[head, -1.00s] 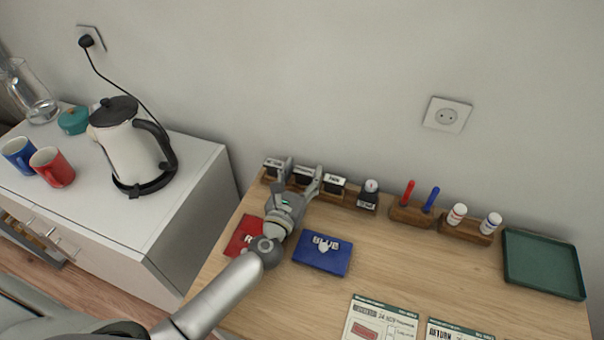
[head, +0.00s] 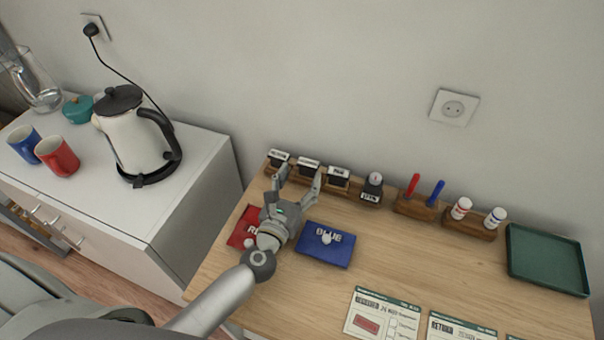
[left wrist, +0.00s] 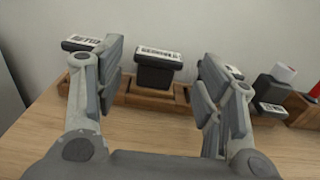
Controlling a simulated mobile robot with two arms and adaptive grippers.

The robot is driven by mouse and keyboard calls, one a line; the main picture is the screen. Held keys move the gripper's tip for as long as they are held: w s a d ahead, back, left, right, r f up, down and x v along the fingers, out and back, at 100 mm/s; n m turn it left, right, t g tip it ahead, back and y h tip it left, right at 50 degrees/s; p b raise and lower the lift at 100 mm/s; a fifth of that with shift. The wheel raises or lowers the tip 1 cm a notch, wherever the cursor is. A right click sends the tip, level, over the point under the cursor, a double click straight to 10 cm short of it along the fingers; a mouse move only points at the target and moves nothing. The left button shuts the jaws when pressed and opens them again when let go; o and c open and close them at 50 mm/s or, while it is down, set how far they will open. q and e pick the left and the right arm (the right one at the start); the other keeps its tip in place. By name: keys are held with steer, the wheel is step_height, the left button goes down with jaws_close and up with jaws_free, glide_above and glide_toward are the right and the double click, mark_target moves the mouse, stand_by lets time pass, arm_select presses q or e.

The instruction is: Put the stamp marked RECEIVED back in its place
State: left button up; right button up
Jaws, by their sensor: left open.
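A wooden stamp rack (left wrist: 128,97) stands at the back of the counter with several black stamps in it. The second stamp from the left (head: 308,167) has a white label that looks like RECEIVED, though the print is too small to be sure. It stands upright in its slot, as the left wrist view also shows (left wrist: 155,69). My left gripper (head: 297,181) is open and empty in front of that stamp, its fingers apart from it on either side in the picture. The left stamp (head: 278,158) and the PAID stamp (head: 338,175) flank it. My right gripper is out of view.
A red ink pad (head: 240,232) is partly hidden by my left arm; a blue pad (head: 325,244) lies beside it. A dater (head: 373,184), pens (head: 412,185), glue bottles (head: 461,208) and a green tray (head: 547,260) stand to the right. Printed forms (head: 383,316) lie in front.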

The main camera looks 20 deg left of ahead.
arm_select(q)
steer(key=shift+s, duration=0.2)
steer(key=shift+o, duration=0.4)
steer(key=o, duration=0.5)
